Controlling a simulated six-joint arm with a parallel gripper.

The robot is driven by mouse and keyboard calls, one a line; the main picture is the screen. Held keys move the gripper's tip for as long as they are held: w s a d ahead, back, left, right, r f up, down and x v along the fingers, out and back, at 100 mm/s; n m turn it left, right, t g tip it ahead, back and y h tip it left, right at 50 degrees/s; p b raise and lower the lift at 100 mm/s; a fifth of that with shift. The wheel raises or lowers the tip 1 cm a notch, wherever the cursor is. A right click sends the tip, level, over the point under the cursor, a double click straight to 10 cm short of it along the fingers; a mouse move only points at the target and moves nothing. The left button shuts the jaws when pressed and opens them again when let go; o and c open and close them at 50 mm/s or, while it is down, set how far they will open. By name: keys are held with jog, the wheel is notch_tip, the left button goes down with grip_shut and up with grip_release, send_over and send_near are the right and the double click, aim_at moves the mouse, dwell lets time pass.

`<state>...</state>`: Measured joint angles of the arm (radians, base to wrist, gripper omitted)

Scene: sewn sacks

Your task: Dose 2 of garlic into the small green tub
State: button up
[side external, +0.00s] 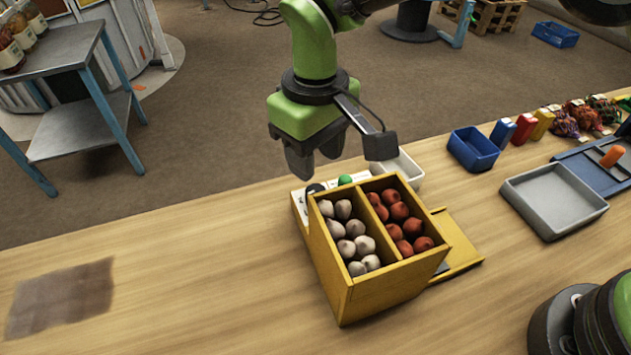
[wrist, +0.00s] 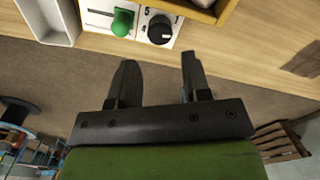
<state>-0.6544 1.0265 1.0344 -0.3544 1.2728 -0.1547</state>
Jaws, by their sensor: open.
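A yellow wooden box (side external: 345,290) stands on the bench with two compartments. Pale garlic bulbs (side external: 350,235) fill its left compartment, and reddish-brown onion-like bulbs (side external: 400,222) fill its right one. Behind it is a white panel with a green knob (side external: 345,180) and a black dial (side external: 315,188); the wrist view also shows the green knob (wrist: 122,22) and the dial (wrist: 160,29), which has number marks. My gripper (side external: 318,158) is above and behind the panel, open and empty. In the wrist view its fingers (wrist: 158,75) are apart with only floor between them. I see no green tub in either view.
A white tub (side external: 405,168) stands behind the box. A blue tub (side external: 473,150), a grey tray (side external: 555,200) and red, blue and yellow blocks (side external: 524,128) are to the right. A yellow board (side external: 460,250) lies beside the box. The bench is clear on the left except a brown patch (side external: 62,298).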

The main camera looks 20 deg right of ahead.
aim_at(316, 190)
notch_tip(316, 190, down, 6)
jog(key=shift+f, duration=0.2)
jog(key=c, duration=0.6)
